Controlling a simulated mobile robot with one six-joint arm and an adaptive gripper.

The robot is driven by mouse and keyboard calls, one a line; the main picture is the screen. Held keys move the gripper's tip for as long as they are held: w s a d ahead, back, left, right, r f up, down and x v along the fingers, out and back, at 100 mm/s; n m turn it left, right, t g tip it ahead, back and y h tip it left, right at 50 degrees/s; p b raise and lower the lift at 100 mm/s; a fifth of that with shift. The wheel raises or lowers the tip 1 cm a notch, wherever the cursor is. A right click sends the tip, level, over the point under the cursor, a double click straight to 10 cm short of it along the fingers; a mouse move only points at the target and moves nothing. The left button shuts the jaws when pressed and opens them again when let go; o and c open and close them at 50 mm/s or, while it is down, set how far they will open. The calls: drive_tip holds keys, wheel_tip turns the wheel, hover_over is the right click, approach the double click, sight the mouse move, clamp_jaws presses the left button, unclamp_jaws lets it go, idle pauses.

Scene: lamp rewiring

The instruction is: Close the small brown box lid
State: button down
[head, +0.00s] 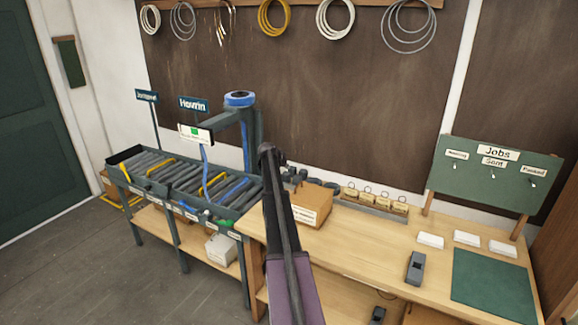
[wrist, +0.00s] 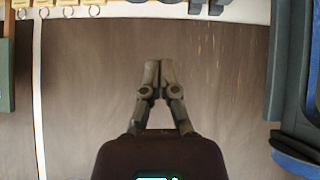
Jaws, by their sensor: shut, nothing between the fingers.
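The small brown box (head: 312,204) stands on the wooden bench, just right of my raised arm in the head view. It has a pale label on its front. At this size I cannot tell how its lid stands, and my arm covers part of its left side. My gripper (wrist: 153,72) shows in the wrist view with its two fingers together and nothing between them. It is in front of the dark wall board, apart from the box. I cannot make out the box in the wrist view.
A row of tagged small blocks (head: 375,200) stands right of the box. A grey tool (head: 415,268), white cards (head: 467,238) and a green mat (head: 493,284) lie on the bench. A roller rack (head: 180,180) and blue-topped post (head: 240,99) stand left. The bench front is mostly clear.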

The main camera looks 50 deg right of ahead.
drive_tip(key=shift+a+r+p, duration=0.3)
drive_tip(key=shift+a+r, duration=0.15)
drive_tip(key=shift+a, duration=0.05)
idle(0.4)
drive_tip(key=s+a+f+n+y+b, duration=0.1)
drive_tip(key=a+f+n+y, duration=0.15)
drive_tip(key=a, duration=1.05)
drive_tip(key=s+a+f+n+y+b, duration=0.1)
drive_tip(key=a+f+n+b, duration=0.15)
drive_tip(key=a, duration=1.05)
drive_tip(key=s+a+f+n+y+b, duration=0.1)
drive_tip(key=a+f+n, duration=0.15)
drive_tip(key=a, duration=1.05)
drive_tip(key=s+a+f+n+y+b, duration=0.1)
drive_tip(key=s+a+f+n, duration=0.1)
drive_tip(key=s+a, duration=0.4)
drive_tip(key=s+a+f+n+y+b, duration=0.1)
drive_tip(key=s+a, duration=0.6)
drive_tip(key=a, duration=0.9)
drive_tip(key=s+a+f+n+g+y+b, duration=0.1)
drive_tip(key=s+a+f+n+y, duration=0.1)
drive_tip(key=s+a, duration=0.4)
drive_tip(key=a+f+n, duration=0.1)
drive_tip(key=a+n, duration=0.1)
drive_tip(key=a, duration=0.2)
drive_tip(key=shift+s+a+f+y+b, duration=0.2)
drive_tip(key=shift+s+a+y+b, duration=0.15)
drive_tip(key=shift+s+a, duration=0.05)
drive_tip(key=shift+n, duration=0.25)
drive_tip(key=shift+d, duration=0.15)
